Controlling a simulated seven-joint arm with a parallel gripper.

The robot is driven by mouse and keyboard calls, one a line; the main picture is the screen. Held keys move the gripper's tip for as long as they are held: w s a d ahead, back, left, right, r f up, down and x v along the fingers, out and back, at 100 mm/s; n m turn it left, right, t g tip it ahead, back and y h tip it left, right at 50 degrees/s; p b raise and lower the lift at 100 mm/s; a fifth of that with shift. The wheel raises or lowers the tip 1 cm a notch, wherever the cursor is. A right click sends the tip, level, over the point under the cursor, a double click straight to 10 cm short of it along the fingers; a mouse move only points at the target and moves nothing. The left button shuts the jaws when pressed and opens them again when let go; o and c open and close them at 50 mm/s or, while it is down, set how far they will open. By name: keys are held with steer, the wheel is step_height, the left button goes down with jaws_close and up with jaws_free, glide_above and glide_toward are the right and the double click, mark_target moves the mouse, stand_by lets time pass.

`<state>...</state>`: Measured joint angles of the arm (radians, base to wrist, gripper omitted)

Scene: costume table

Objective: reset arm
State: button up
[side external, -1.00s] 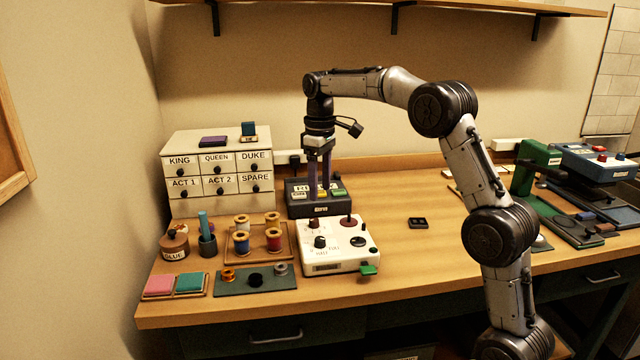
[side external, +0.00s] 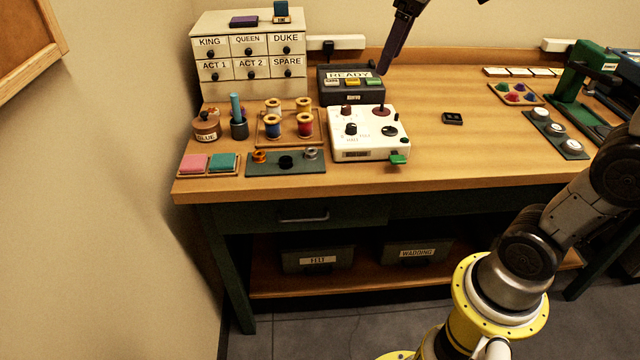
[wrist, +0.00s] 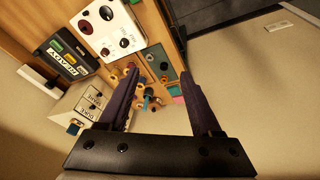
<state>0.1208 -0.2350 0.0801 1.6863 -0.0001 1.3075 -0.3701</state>
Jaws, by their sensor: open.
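My gripper (wrist: 160,100) is open in the wrist view, with its two dark fingers apart and nothing between them. In the side external view only its dark fingers show at the top edge (side external: 394,50), raised above the table behind the dark READY box (side external: 352,97); the rest of it is cut off by the frame. The READY box has a lit READY display and coloured buttons. It also shows in the wrist view (wrist: 66,60). My gripper touches nothing that I can see.
The labelled drawer cabinet (side external: 214,90), spool tray (side external: 262,140), glue pot (side external: 206,128) and white control box (side external: 372,118) crowd the table's left. A small black block (side external: 452,118) lies mid-table. Green equipment (side external: 572,85) stands at right. Much of the middle tabletop is clear.

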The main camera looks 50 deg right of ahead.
steer(key=s+a+f+m+t, duration=0.2)
steer(key=s+a+f, duration=0.1)
steer(key=s+f, duration=0.9)
steer(key=shift+s+a+f+m, duration=0.25)
steer(key=shift+s+a+m, duration=0.15)
steer(key=shift+s, duration=0.85)
stand_by(1.0)
